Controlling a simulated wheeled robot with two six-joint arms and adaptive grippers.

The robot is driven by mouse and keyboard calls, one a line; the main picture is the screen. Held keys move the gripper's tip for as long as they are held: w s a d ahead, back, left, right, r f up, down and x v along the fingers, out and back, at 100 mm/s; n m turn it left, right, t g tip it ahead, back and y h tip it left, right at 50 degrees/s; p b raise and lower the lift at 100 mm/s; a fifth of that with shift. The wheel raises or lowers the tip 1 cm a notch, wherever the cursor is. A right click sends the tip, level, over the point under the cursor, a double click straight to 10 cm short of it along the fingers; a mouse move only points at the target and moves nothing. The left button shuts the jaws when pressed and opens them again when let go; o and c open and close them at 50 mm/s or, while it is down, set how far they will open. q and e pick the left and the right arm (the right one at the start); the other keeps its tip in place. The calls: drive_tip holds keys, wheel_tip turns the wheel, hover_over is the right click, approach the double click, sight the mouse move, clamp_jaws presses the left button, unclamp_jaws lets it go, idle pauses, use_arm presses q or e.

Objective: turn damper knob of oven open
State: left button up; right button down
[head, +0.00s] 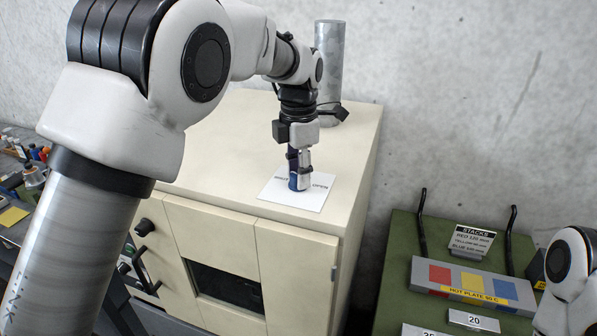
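The cream oven (215,135) stands in the middle of the head view. A white card (312,200) with printed words at its left and right lies on its top; the right word looks like "OPEN". My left gripper (300,172) points straight down over the card. A small blue and silver piece, seemingly the damper knob (297,184), shows between and below its fingertips, at the middle of the card. The fingers cover much of the knob, so its heading and the grip on it are unclear. My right gripper is out of view; only a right arm link shows at the right edge.
A grey flue pipe (329,60) rises from the oven top behind my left gripper. A green bench (405,275) at right carries a hot plate sign (470,283), a stacks sign (473,240) and black upright hooks. A black handle (143,270) sticks out of the oven front.

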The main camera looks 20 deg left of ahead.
use_arm(q)
drive_tip(key=shift+s+f+m, duration=0.1)
drive_tip(key=shift+f+m, duration=0.1)
drive_tip(key=shift+m, duration=1)
drive_tip(key=m, duration=0.4)
drive_tip(key=shift+f, duration=0.1)
drive_tip(key=m, duration=0.7)
drive_tip(key=shift+m, duration=0.3)
drive_tip(key=m, duration=1.3)
drive_tip(key=shift+m, duration=0.4)
